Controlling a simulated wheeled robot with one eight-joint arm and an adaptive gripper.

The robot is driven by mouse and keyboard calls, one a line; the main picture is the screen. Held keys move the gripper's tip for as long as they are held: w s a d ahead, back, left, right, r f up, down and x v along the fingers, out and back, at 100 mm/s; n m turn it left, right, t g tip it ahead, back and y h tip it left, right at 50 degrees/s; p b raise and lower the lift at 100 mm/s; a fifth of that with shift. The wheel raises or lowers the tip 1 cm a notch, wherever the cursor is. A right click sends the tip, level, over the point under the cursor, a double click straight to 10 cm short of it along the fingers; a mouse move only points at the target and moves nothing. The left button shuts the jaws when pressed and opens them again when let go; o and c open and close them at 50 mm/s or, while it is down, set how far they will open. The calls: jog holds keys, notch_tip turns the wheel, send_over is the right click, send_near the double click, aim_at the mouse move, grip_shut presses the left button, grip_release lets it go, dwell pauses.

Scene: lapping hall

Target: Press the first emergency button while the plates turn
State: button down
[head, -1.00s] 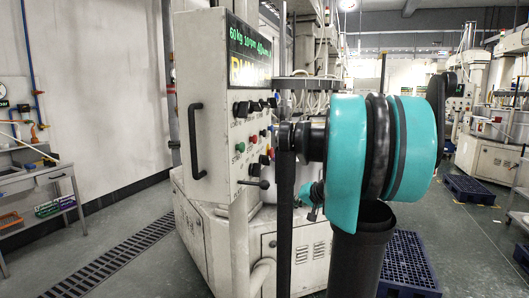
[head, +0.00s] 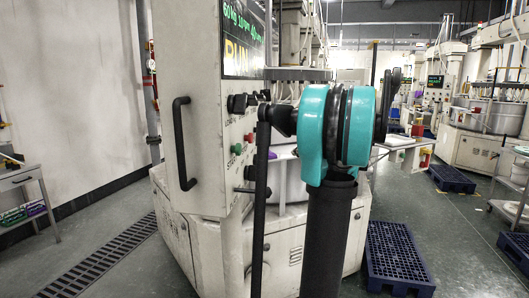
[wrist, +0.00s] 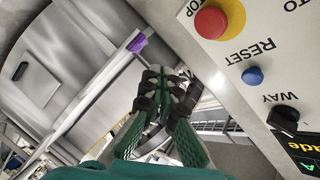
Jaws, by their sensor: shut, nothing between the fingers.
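The emergency button (wrist: 219,16) is a red mushroom head on a yellow ring at the top of the wrist view, beside lettering that is partly cut off. It sits on the pale control panel (wrist: 272,75). My gripper (wrist: 176,80) has its dark fingers together, empty, left of and below the button in the picture and apart from it. In the head view my turquoise and black arm hides part of the panel, and I cannot make out the gripper or the emergency button there. The panel's display (head: 243,38) reads RUN. Whether the plates turn cannot be told.
A blue reset button (wrist: 253,75) and a black knob (wrist: 284,119) are near the emergency button. A black handle (head: 181,143) stands out from the cabinet. Blue pallets (head: 398,262) lie on the floor to the right. A side table (head: 22,178) stands far left.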

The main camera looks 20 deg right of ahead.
jog(key=shift+a, duration=0.15)
jog(key=w+a, duration=0.4)
jog(key=a, duration=0.3)
jog(key=shift+a, duration=0.25)
jog(key=shift+w+a, duration=0.1)
jog(key=shift+a, duration=0.05)
dwell(1.4)
jog(key=shift+w+a, duration=0.15)
jog(key=shift+a, duration=0.1)
jog(key=shift+w+a, duration=0.3)
jog(key=shift+a, duration=0.3)
dwell(1.2)
jog(key=shift+d, duration=0.1)
jog(key=shift+s+d, duration=0.5)
jog(key=shift+d, duration=0.3)
jog(key=shift+s+d, duration=0.4)
jog(key=shift+d, duration=0.35)
jog(key=shift+s+d, duration=0.35)
jog(key=shift+d, duration=0.4)
jog(key=shift+s+d, duration=0.4)
jog(key=shift+d, duration=0.35)
